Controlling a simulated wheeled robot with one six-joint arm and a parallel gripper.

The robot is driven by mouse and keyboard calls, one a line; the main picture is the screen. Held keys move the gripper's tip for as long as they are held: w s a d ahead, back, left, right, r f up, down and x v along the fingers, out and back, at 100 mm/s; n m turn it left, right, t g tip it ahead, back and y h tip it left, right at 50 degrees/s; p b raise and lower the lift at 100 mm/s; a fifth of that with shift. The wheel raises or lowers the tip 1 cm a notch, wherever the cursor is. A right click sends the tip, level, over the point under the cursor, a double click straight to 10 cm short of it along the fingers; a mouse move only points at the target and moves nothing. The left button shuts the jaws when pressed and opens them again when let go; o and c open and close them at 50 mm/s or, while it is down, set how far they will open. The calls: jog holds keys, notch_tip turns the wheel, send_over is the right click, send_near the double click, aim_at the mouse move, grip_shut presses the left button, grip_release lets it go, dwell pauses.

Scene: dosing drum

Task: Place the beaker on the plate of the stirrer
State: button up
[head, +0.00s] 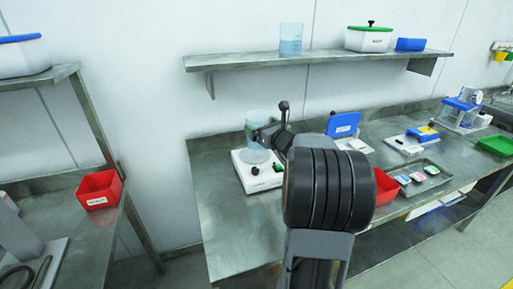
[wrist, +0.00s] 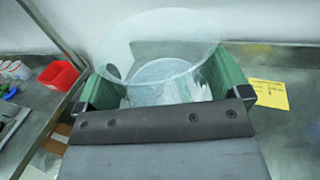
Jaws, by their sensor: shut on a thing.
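A clear glass beaker (head: 254,142) stands upright over the white stirrer (head: 262,181) on the steel bench in the head view. Its base is at the stirrer's plate; I cannot tell whether it touches or hovers just above. My gripper (head: 262,134) is shut on the beaker's side, partly hidden behind my arm. In the wrist view, my gripper (wrist: 162,80) has its green fingers on both sides of the beaker (wrist: 160,42), whose open rim faces up. The stirrer is not clearly visible in the wrist view.
A shelf (head: 230,62) above the bench holds another beaker (head: 291,40), a green-lidded box (head: 368,39) and a blue box (head: 410,44). A red bin (head: 385,187), a tray (head: 432,182) and a blue-screened device (head: 343,124) stand to the right. Bare bench lies left of the stirrer.

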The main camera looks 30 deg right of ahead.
jog(key=w+d+f, duration=0.1)
jog(key=w, duration=0.1)
jog(key=w+d, duration=0.1)
jog(key=w, duration=0.1)
jog(key=w+f+p, duration=0.1)
jog(key=w, duration=0.1)
jog(key=shift+d+f, duration=0.3)
jog(key=shift+d, duration=0.1)
jog(key=w+f, duration=0.1)
jog(key=w+d+f, duration=0.1)
jog(key=f, duration=0.1)
jog(key=w+d+f+p, duration=0.1)
jog(key=w+f, duration=0.1)
jog(key=shift+w+d+f, duration=0.1)
jog(key=shift+f, duration=0.15)
jog(key=shift+w+d+f, duration=0.1)
jog(key=shift+w+f, duration=0.1)
jog(key=shift+f, duration=1.65)
jog(key=shift+f, duration=0.2)
jog(key=o, duration=1)
